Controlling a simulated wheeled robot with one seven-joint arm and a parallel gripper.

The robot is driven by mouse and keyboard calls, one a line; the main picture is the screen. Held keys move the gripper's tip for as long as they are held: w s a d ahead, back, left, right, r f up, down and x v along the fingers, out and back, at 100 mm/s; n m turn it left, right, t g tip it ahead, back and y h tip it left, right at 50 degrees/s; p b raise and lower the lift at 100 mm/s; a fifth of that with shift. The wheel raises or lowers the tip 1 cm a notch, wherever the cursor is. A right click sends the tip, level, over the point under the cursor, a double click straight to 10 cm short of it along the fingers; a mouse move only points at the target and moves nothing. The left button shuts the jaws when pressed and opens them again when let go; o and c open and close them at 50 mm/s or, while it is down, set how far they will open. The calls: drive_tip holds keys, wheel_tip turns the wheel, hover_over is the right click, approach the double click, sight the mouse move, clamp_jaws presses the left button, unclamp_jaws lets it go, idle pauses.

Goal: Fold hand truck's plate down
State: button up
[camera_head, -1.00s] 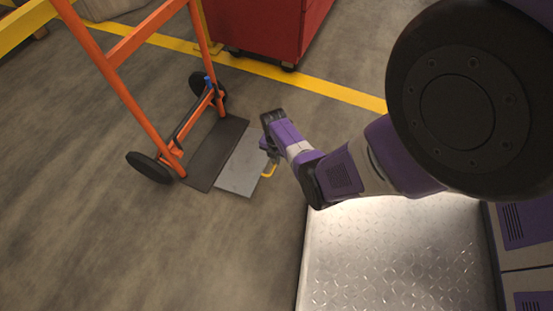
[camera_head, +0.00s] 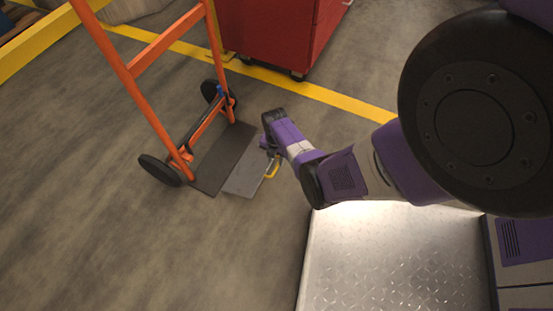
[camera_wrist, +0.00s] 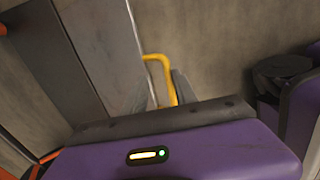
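The orange hand truck (camera_head: 150,90) stands upright at the left in the head view, with black wheels and a dark base plate (camera_head: 225,158). A grey plate (camera_head: 245,178) extends from the base plate's right edge, low over the floor; whether it lies fully flat is unclear. Its yellow handle (camera_head: 273,170) is on the right edge. My gripper (camera_head: 268,155) is at this handle, its fingertips mostly hidden by the wrist. In the wrist view, the yellow handle (camera_wrist: 160,68) passes between two grey fingers (camera_wrist: 162,94) that stand apart. The grey plate (camera_wrist: 105,45) is to their left.
A red wheeled cabinet (camera_head: 282,35) stands behind the hand truck, beyond a yellow floor line (camera_head: 335,98). A yellow rail (camera_head: 35,45) crosses the upper left. Floor in front of the hand truck is clear.

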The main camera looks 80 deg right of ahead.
drive_tip(key=shift+s+r, duration=0.1)
wheel_tip(320, 180, up, 8)
drive_tip(key=p, duration=0.5)
drive_tip(key=shift+f, duration=0.2)
idle(0.4)
